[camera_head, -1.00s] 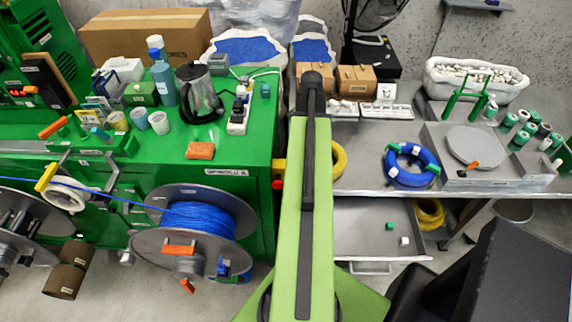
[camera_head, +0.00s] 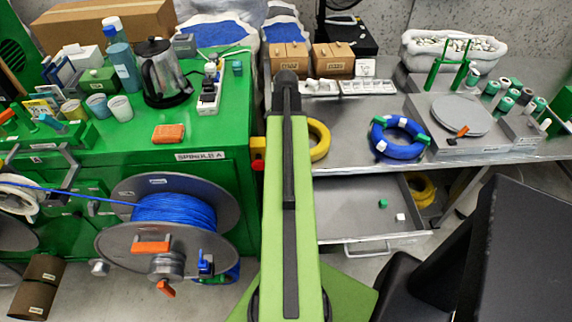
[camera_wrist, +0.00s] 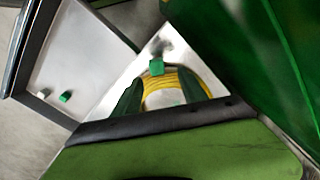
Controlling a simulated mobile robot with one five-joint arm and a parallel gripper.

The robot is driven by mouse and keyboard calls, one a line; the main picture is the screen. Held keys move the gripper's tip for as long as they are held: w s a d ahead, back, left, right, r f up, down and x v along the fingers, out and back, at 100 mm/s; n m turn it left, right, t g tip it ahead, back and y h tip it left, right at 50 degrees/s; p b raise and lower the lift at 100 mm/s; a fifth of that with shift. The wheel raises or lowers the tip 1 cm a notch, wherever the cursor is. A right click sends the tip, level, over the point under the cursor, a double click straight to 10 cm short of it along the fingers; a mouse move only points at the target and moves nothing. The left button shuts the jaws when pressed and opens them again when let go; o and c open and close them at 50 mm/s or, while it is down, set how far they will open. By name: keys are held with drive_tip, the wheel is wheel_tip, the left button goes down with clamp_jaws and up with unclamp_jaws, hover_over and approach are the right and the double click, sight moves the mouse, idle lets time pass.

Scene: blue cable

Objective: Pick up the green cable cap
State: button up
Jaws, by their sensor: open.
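A small green cap (camera_head: 382,203) lies in the open grey drawer under the right bench, close to a small white one (camera_head: 400,217). In the wrist view the green cap (camera_wrist: 65,97) and the white piece (camera_wrist: 43,92) show at the left, inside the drawer. Another green block (camera_wrist: 157,67) sits at a yellow cable coil (camera_wrist: 180,80) in the wrist view. My gripper (camera_wrist: 158,92) is open, its two dark green fingers apart with the coil showing between them. It is away from the drawer's caps, and my arm hides it in the head view.
The drawer (camera_head: 345,222) juts out below the grey bench (camera_head: 365,110). A blue cable coil (camera_head: 400,137) with green pieces lies on that bench. A large blue cable spool (camera_head: 170,215) stands left of my arm, before the green bench (camera_head: 232,110).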

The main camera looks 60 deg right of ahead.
drive_tip(key=f+b, duration=0.5)
drive_tip(key=shift+s+f, duration=0.25)
drive_tip(key=shift+s, duration=0.05)
drive_tip(key=shift+r, duration=0.15)
clamp_jaws()
